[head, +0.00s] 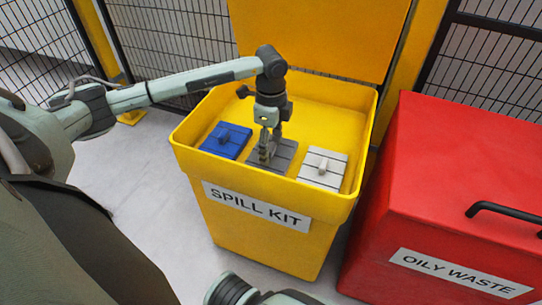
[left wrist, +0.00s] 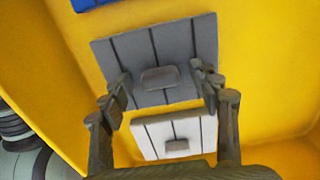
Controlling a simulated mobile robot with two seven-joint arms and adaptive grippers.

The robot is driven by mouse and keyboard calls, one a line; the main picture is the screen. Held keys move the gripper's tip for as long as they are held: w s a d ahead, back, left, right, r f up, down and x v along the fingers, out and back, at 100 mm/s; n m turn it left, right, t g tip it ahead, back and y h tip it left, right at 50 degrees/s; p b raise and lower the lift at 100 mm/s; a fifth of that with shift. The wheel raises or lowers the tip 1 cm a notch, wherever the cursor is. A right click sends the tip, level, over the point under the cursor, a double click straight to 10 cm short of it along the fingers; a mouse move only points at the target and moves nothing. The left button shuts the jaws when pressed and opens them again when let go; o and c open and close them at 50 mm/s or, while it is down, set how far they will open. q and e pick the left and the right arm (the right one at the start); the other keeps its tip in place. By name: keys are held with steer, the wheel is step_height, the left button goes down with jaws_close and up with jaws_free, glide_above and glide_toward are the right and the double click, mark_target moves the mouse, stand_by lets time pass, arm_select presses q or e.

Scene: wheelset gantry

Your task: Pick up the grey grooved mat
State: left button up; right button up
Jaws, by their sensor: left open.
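The grey grooved mat (head: 287,152) lies in the yellow spill kit bin, between a blue mat and a white mat. It has a small raised handle in its middle, which shows in the left wrist view (left wrist: 160,77). My left gripper (head: 267,152) points down over the grey mat and partly hides it in the head view. Whether the fingertips touch the mat I cannot tell. My right gripper does not show.
The blue mat (head: 225,140) is left of the grey one and the white mat (head: 322,169) is right of it. The yellow bin (head: 230,236) has raised walls around them and an upright lid behind (head: 320,35). A red oily waste box (head: 450,180) stands close on the right.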

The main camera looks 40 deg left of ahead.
arm_select(q)
steer(key=c, duration=1.2)
steer(key=shift+c, duration=0.2)
steer(key=shift+r, duration=0.15)
